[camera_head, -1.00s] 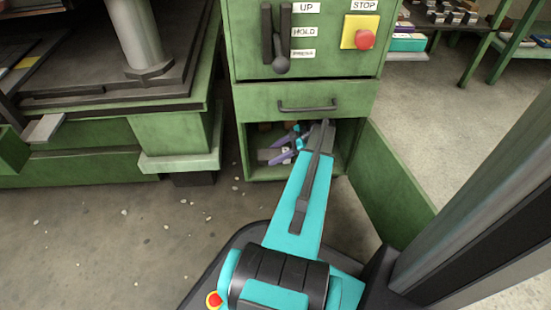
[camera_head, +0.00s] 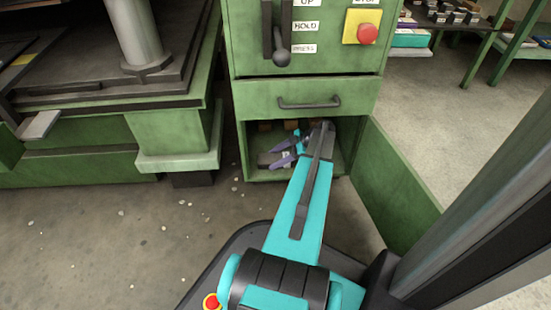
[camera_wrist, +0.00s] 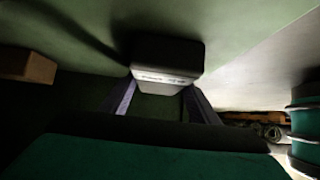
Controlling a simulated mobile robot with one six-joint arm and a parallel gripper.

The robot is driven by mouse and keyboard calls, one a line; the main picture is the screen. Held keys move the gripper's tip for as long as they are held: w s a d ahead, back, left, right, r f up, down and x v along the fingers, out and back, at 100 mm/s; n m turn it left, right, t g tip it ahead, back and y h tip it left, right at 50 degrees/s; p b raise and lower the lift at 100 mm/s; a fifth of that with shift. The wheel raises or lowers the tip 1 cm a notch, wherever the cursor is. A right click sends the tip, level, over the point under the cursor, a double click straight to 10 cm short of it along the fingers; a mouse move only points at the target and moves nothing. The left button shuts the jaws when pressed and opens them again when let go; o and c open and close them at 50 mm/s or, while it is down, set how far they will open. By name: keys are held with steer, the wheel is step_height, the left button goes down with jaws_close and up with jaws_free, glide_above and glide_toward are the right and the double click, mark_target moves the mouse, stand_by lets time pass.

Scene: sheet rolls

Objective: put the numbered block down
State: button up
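The numbered block (camera_wrist: 167,56) is dark with a pale marked face, too blurred to read, in the upper middle of the wrist view. My gripper (camera_wrist: 162,86) has a purple finger at each lower side of the block and appears shut on it. In the head view my gripper (camera_head: 283,153) reaches into the open compartment (camera_head: 341,166) under the drawer of the green cabinet. The block is mostly hidden there. I cannot tell whether its underside touches the compartment floor.
A brown block (camera_wrist: 27,65) lies at the left in the wrist view. The open green door (camera_head: 393,180) stands to the right of my arm. The drawer (camera_head: 307,101) above is shut. A green press frame (camera_head: 165,145) stands at the left.

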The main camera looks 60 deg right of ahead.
steer(key=o, duration=0.3)
steer(key=shift+r, duration=0.15)
steer(key=p+v, duration=0.3)
steer(key=v, duration=0.3)
steer(key=shift+s+d+r+p, duration=0.35)
steer(key=shift+s+r+p, duration=0.05)
steer(key=shift+s+p, duration=0.1)
stand_by(0.6)
